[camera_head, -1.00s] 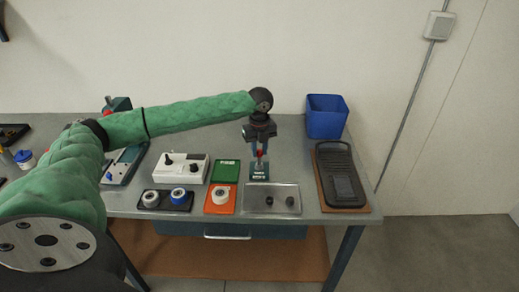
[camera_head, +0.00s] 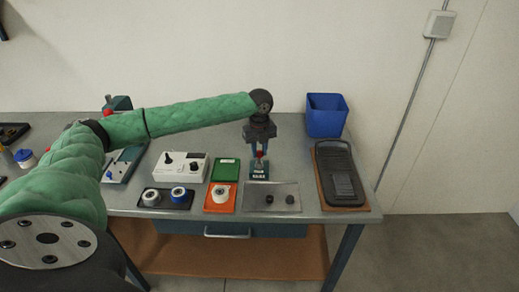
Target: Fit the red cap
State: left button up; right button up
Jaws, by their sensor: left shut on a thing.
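My left gripper (camera_head: 260,150) points down over the workbench and is shut on the small red cap (camera_head: 260,155). The cap sits between the fingertips, just above a small dark green block (camera_head: 259,172) with light lettering. Whether the cap touches the block cannot be told from here. My right gripper is not in view.
A metal tray (camera_head: 286,187) with two dark knobs lies in front of the block. Green (camera_head: 225,169) and orange (camera_head: 212,207) pads lie left of it. A white box (camera_head: 180,176), a blue bin (camera_head: 326,116) and a black device (camera_head: 340,173) stand around.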

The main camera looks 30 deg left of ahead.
pick_arm(q)
jog(key=shift+f, duration=0.15)
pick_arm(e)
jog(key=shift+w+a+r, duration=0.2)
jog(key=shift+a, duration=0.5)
pick_arm(q)
jog(key=o, duration=0.9)
jog(key=shift+c, duration=0.2)
jog(key=shift+o, duration=0.8)
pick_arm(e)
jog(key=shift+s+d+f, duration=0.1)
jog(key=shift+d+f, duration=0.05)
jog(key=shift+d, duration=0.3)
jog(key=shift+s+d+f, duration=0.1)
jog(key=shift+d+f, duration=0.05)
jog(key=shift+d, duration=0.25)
pick_arm(q)
notch_tip(320, 180, up, 2)
jog(key=shift+r+b, duration=0.15)
jog(key=shift+b, duration=0.4)
notch_tip(320, 180, up, 4)
jog(key=shift+r+b, duration=0.2)
jog(key=shift+b, duration=0.45)
jog(key=shift+r, duration=0.55)
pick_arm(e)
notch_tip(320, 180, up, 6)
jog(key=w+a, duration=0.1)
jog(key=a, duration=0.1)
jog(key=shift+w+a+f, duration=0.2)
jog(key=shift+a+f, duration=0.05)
